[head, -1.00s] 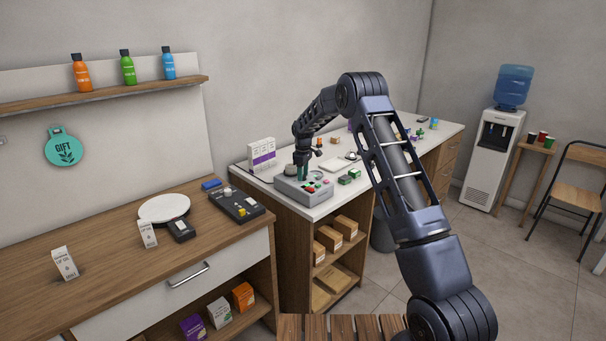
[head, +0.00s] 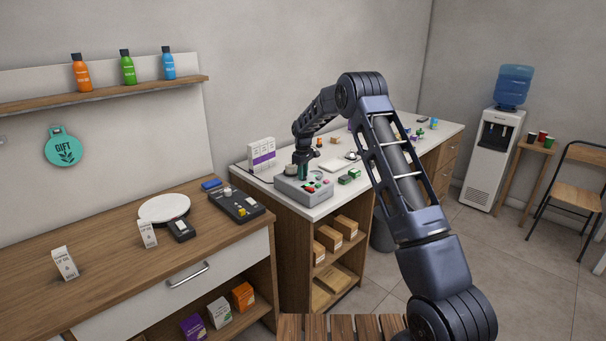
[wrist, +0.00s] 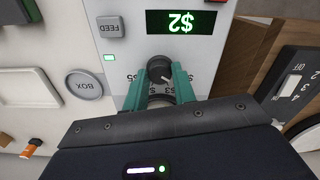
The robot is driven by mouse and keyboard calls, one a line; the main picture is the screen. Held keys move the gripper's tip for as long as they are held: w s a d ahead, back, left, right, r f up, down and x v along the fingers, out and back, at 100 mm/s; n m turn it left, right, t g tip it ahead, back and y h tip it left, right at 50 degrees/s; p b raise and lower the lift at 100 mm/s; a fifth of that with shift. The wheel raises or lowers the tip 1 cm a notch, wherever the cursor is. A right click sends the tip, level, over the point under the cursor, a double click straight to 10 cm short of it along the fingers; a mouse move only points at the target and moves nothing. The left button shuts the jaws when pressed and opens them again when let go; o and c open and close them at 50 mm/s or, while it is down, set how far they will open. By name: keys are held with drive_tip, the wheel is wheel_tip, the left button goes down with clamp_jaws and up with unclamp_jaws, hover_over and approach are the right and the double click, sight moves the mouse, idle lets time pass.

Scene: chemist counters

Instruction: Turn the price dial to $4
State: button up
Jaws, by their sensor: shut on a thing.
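The price machine (head: 293,190) is a grey box on the white counter, with red and green buttons on top. In the wrist view its panel (wrist: 128,50) appears upside down, with a green display (wrist: 182,22) reading $2. The dark round price dial (wrist: 159,69) sits below the display, with a pale pointer line. Printed price marks around it are partly hidden by my fingers. My gripper (wrist: 160,84) has its two teal fingers on either side of the dial, shut on it. In the head view my gripper (head: 303,172) points down onto the machine.
A white carton (head: 261,155) stands behind the machine. Small green boxes (head: 349,177) lie to its right. A dark device (head: 237,205) is on the nearer wooden counter.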

drive_tip(key=m, duration=1.1)
drive_tip(key=shift+m, duration=0.3)
drive_tip(key=shift+r+m, duration=0.1)
drive_tip(key=shift+m, duration=2.2)
drive_tip(key=o, duration=1)
wheel_tip(320, 180, up, 11)
drive_tip(key=shift+f, duration=0.15)
